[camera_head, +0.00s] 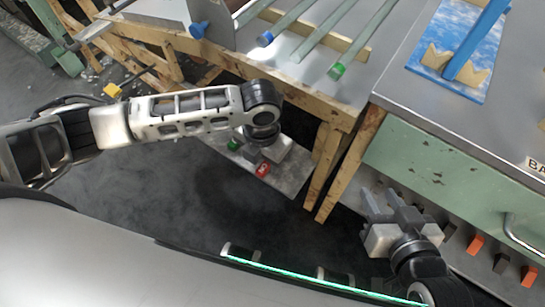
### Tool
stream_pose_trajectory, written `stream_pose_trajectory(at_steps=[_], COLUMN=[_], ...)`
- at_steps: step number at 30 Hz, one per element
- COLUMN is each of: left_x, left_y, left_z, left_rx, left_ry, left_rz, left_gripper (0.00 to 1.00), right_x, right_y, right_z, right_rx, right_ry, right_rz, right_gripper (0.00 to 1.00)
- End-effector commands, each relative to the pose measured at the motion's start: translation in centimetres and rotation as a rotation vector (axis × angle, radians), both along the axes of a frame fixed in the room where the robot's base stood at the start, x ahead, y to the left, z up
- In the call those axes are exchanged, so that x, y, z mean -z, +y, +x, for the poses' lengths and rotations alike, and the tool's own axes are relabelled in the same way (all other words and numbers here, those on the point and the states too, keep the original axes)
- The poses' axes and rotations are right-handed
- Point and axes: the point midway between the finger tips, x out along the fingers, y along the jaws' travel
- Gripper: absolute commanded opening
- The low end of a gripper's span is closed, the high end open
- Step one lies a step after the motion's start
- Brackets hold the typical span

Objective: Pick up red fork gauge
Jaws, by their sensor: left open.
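A small red piece (263,170) with a pale mark, which looks like the red fork gauge, is on the low shelf (289,180) under the wooden bench. Its full shape is too small to tell. My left gripper (258,157) points down over the shelf, just behind and above the red piece in the picture. It is open; its fingertips are partly hidden, and I cannot tell whether they touch the piece. My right gripper (384,203) is at the lower right in front of the green cabinet, with its fingers apart and nothing between them.
A green piece (234,144) is beside my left gripper on the shelf. Glass tubes (318,38) with blue and green ends lie on the bench above. A wooden bench leg (330,170) stands right of the shelf. Orange and dark blocks (476,244) line the area below the green cabinet (440,180).

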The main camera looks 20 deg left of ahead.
Motion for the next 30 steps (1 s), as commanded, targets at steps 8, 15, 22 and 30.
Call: stream_pose_trajectory(at_steps=[8, 15, 22, 30], left_x=[2.8, 2.7, 2.6, 1.9], left_y=[0.1, 0.1, 0.1, 0.1], left_z=[-0.1, -0.1, -0.1, 0.0], left_rx=[0.0, 0.0, 0.0, 0.0], left_ry=[0.0, -0.001, -0.001, -0.003], left_rz=[0.001, 0.001, 0.0, -0.001], left_gripper=[0.47, 0.17, 0.0, 0.0], right_x=[0.7, 0.9, 0.8, 0.5], right_y=[0.3, 0.4, 0.4, 0.4], right_z=[0.1, 0.4, 0.4, 0.4], right_rx=[-0.009, -0.01, -0.009, -0.004], right_ry=[0.011, 0.009, 0.006, 0.005], right_rz=[0.005, 0.003, 0.004, 0.008], right_gripper=[0.36, 0.36, 0.36, 0.36])
